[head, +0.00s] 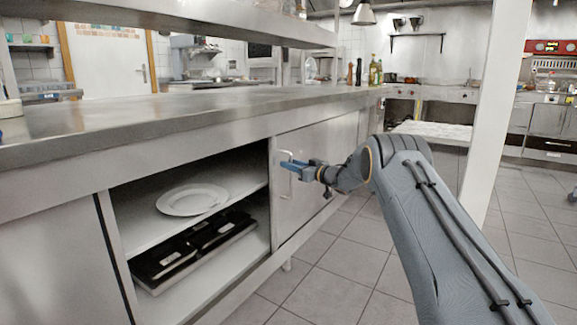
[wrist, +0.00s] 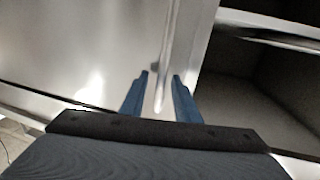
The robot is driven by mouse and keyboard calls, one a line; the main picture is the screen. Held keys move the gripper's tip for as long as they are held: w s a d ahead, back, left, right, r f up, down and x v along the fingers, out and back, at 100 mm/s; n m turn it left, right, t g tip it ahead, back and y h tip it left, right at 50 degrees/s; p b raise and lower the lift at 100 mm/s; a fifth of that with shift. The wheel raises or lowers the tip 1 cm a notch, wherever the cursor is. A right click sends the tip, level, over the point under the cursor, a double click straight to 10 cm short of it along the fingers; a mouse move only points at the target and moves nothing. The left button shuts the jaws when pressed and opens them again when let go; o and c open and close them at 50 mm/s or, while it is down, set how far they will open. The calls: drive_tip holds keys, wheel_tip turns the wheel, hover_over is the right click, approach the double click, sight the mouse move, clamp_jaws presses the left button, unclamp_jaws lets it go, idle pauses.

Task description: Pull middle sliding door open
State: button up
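The steel sliding door (head: 318,165) stands at the right of an open cabinet bay under the counter. It also shows in the wrist view (wrist: 85,50), with the bay to its right there. Its upright bar handle (head: 285,157) is near the door's left edge in the head view. My gripper (head: 288,165) is at the handle, its blue fingers hiding part of the bar. In the wrist view the handle (wrist: 168,60) runs between the two spread fingers (wrist: 160,76), with small gaps seeming to show on both sides.
The open bay holds a white plate (head: 192,199) on its upper shelf and black trays (head: 190,250) below. A closed steel panel (head: 60,265) is at the left. The steel counter (head: 200,108) overhangs the doors. A white post (head: 490,110) stands right of my arm.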

drive_tip(key=p+v, duration=0.2)
drive_tip(key=v, duration=0.5)
drive_tip(key=shift+s+d+p, duration=0.25)
drive_tip(key=shift+p, duration=0.1)
